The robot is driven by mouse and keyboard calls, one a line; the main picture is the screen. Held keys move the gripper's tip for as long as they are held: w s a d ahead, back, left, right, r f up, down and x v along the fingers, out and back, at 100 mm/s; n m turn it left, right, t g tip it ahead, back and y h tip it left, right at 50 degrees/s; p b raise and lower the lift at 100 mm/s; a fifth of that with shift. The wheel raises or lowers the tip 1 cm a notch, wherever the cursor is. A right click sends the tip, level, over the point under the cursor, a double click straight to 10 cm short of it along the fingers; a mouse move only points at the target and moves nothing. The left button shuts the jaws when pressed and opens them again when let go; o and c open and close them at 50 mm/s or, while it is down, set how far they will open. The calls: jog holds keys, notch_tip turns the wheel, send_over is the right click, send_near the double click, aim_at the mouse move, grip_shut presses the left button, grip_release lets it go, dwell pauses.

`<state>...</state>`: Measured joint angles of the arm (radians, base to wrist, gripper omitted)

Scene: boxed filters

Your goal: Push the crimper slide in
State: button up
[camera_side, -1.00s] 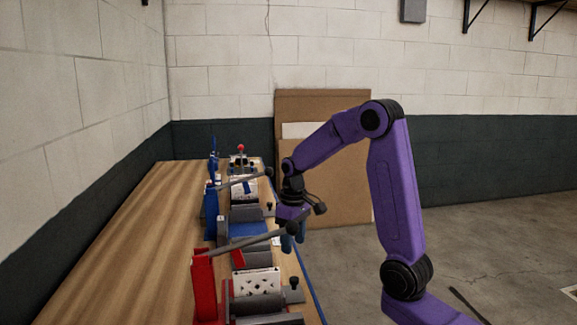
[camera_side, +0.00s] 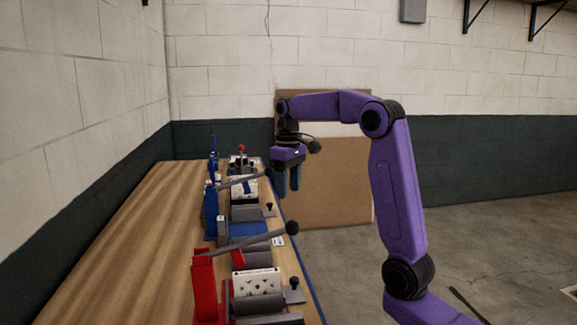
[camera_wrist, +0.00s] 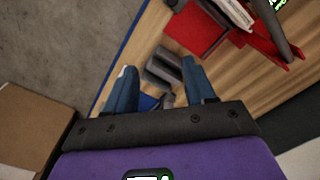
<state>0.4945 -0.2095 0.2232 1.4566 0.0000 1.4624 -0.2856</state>
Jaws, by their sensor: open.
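Two lever presses stand on the bench in the side view, a red one (camera_side: 205,288) nearer the camera and a blue one (camera_side: 210,212) behind it. Each has a long grey lever with a dark knob and a grey slide plate with a black knob at the right, one at the red press (camera_side: 294,294) and one at the blue press (camera_side: 269,212). I cannot tell which is the crimper. My gripper (camera_side: 288,188) points down, open and empty, above the bench's right edge. In the wrist view its blue fingers (camera_wrist: 160,88) are apart, with grey blocks (camera_wrist: 162,66) below and between them.
The red lever's knob (camera_side: 292,228) sticks out below my gripper in the side view. More fixtures, one with a red ball (camera_side: 241,148), stand at the bench's far end. The bench's left side (camera_side: 125,250) is clear. Brown boards (camera_side: 335,185) lean on the wall.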

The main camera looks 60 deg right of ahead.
notch_tip(320, 180, up, 4)
jog(key=w+d, duration=0.1)
jog(key=d, duration=0.1)
send_over(294, 278)
jog(key=w+d, duration=0.2)
notch_tip(294, 278, down, 10)
jog(key=f, duration=1.7)
jog(key=shift+s+a+f, duration=0.1)
jog(key=shift+s+f, duration=0.05)
jog(key=shift+s, duration=0.05)
jog(key=s+a, duration=0.2)
jog(key=shift+s+a+f, duration=0.3)
jog(key=shift+a+f, duration=0.05)
jog(key=shift+f, duration=0.05)
jog(key=shift+w+d, duration=0.45)
jog(key=shift+w, duration=0.1)
jog(key=shift+w+d, duration=0.75)
jog(key=w+d+r, duration=0.2)
jog(key=r, duration=1.2)
jog(key=w+d+r, duration=0.2)
jog(key=r, duration=1.2)
jog(key=shift+r, duration=0.35)
